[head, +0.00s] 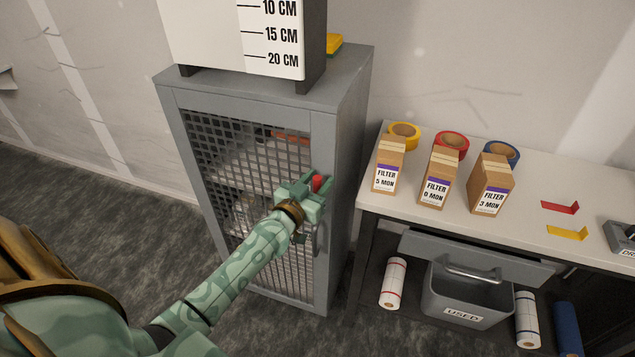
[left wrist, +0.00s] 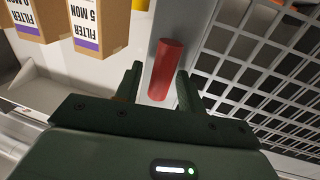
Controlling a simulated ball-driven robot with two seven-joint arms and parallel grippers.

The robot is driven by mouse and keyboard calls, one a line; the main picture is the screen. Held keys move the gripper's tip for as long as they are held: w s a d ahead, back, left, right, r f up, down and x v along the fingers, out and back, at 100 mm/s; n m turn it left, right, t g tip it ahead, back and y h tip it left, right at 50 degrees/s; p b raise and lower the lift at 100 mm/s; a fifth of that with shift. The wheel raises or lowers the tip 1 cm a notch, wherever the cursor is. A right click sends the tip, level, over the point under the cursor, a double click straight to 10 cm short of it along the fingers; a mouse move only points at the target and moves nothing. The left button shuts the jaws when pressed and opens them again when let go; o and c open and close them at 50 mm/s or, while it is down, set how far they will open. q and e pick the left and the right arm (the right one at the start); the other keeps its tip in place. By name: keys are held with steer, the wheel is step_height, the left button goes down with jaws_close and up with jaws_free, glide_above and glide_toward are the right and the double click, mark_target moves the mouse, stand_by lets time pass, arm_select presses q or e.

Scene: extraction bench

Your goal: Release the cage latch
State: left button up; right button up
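The grey cage (head: 250,260) with its mesh door stands closed in the head view. The red latch handle (head: 318,183) is on the door's right edge; it also shows as a red cylinder in the left wrist view (left wrist: 166,66). My left gripper (head: 313,190) is at the latch. In the left wrist view its two fingers (left wrist: 160,78) are apart, one on each side of the red handle's lower end, with a visible gap on the left. I cannot tell whether the right finger touches it. My right gripper is out of view.
A bench (head: 520,215) stands right of the cage with several tape rolls and filter boxes (head: 437,180) near it. Below is a grey bin (head: 468,295) marked USED. A white board with centimetre marks (head: 240,35) stands on the cage.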

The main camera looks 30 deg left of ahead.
arm_select(q)
jaws_close()
